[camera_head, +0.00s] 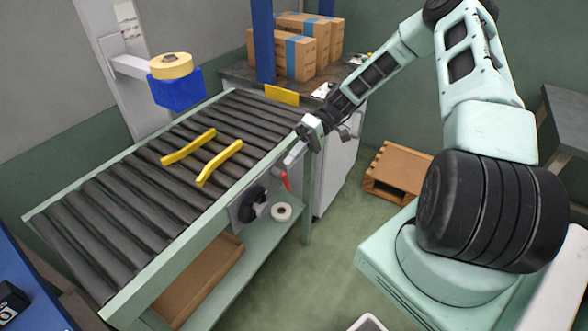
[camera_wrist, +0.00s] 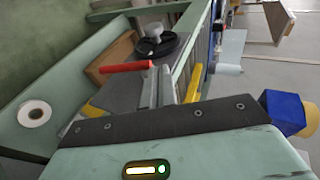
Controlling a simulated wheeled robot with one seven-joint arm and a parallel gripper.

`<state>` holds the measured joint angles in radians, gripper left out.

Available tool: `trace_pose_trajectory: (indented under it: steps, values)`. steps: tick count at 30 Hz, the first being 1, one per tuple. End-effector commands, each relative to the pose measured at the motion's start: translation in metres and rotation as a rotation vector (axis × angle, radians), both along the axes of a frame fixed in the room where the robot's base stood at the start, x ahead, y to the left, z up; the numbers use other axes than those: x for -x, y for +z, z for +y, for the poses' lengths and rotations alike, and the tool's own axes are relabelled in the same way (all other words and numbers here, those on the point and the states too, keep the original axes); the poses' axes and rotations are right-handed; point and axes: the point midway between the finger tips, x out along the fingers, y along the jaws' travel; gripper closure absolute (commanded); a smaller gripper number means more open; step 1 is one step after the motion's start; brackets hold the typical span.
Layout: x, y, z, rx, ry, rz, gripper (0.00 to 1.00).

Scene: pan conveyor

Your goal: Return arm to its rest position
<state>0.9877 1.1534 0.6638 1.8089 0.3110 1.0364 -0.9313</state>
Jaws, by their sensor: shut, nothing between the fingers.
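My arm reaches from the right of the head view toward the conveyor. My gripper (camera_head: 310,132) hangs beside the conveyor's right side rail, near its far end. It is shut and holds nothing. The roller conveyor (camera_head: 110,202) runs from the lower left toward the back. Two yellow bars (camera_head: 188,147) lie on its rollers, apart from my gripper. In the wrist view, the pale green wrist housing with a dark strip fills the lower part, and a red handle (camera_wrist: 126,67) shows beyond it.
Cardboard boxes (camera_head: 295,54) stand on the back table behind a blue post (camera_head: 263,40). A tape roll (camera_head: 171,65) sits above a blue holder (camera_head: 176,88). A white roll (camera_head: 281,212) lies on the lower shelf. A wooden crate (camera_head: 397,170) stands on otherwise open floor.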

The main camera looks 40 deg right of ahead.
Motion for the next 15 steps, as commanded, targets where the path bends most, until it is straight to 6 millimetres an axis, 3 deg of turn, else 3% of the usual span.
trace_pose_trajectory:
  steps: [5, 15]
  values:
    - [0.0, 0.012, -0.001, 0.002, -0.001, -0.001, 1.0]
    - [-0.0003, 0.0126, -0.0018, 0.003, -0.003, -0.001, 1.0]
